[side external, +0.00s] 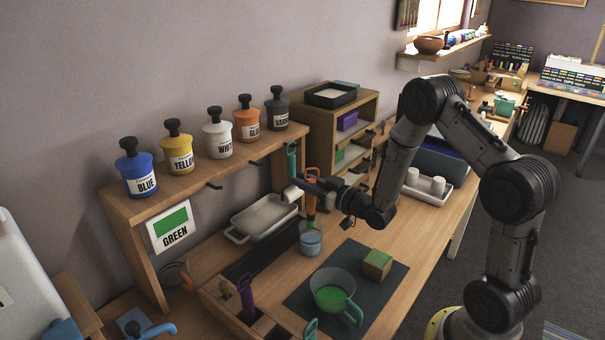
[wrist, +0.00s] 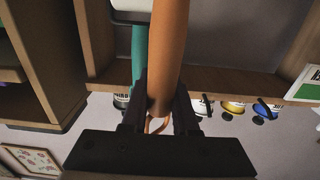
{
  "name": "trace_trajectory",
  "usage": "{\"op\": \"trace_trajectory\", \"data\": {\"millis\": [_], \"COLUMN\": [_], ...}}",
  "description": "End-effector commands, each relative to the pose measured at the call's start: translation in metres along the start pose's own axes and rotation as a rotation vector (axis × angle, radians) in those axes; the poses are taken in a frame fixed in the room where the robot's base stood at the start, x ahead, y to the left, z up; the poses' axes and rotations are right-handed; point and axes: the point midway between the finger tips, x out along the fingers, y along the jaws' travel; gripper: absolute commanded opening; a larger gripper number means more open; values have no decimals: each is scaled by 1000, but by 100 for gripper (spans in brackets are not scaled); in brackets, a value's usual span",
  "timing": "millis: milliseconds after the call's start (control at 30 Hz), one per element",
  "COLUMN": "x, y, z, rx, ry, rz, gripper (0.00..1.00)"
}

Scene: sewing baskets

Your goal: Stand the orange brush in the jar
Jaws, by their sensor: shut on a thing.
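The orange brush (side external: 311,203) hangs about upright below my gripper (side external: 313,185), with its lower end right at the mouth of the jar. I cannot tell how far, if at all, that end is inside. The jar (side external: 311,242) is clear, holds bluish liquid and stands on the bench. In the wrist view my gripper (wrist: 160,105) is shut on the orange handle (wrist: 169,50) near its loop end. The jar is not seen in the wrist view.
A teal-handled tool (side external: 291,160) hangs close behind my gripper. A white tray (side external: 264,216) lies left of the jar. A shelf of paint bottles stands behind.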

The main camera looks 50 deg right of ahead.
Motion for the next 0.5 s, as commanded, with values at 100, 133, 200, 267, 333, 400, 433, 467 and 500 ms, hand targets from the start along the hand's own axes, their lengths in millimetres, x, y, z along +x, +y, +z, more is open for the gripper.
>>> {"op": "trace_trajectory", "data": {"millis": [100,133,200,267,333,400,433,467,500], "x": [0,0,0,0,0,0,0,0,0], "y": [0,0,0,0,0,0,0,0,0], "z": [10,12,17,21,26,31,33,36,39], "rx": [1,1,1,1,1,1,1,1,1], "ry": [-3,-3,-2,-3,-3,-1,-1,-2,-3], "rz": [0,0,0,0,0,0,0,0,0], "gripper": [0,0,0,0,0,0,0,0,0]}}
